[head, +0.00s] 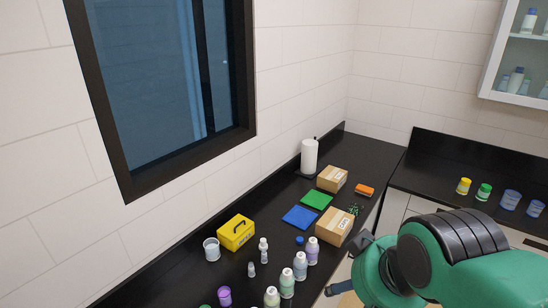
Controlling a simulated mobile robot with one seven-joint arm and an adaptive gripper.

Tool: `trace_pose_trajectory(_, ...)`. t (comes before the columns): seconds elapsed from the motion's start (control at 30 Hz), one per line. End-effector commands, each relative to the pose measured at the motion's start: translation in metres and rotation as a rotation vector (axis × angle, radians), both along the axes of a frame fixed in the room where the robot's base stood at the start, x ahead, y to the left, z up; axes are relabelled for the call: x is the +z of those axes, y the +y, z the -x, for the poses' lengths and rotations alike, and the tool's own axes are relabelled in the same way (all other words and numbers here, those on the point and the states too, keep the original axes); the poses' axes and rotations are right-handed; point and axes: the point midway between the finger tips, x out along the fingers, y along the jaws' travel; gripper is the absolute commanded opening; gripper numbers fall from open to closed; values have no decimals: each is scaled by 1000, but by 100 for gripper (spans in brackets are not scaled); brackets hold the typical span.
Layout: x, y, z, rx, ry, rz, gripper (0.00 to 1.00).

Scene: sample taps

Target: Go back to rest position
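My arm, green with a black ribbed joint, fills the lower right of the head view. Dark parts of my gripper (350,268) show at the arm's left edge, beside the black counter (373,205). The arm's own links hide most of the gripper, so I cannot tell whether its fingers are open or shut. I see nothing held in the part that shows.
The counter carries several bottles (287,284), a yellow box (236,233), a white cup (211,250), cardboard boxes (334,226), blue (299,217) and green (316,199) mats, and a white roll (309,156). Coloured jars (484,191) stand on the right counter.

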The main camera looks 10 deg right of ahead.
Motion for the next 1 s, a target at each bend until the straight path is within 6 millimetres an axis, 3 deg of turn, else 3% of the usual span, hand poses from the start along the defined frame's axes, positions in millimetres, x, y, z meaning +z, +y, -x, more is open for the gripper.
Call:
trace_pose_trajectory(0.6,-114,0,0,0,0,0,61)
trace_pose_trajectory(0.8,-136,0,0,0,0,0,61)
trace_pose_trajectory(1.0,-141,0,0,0,0,0,61)
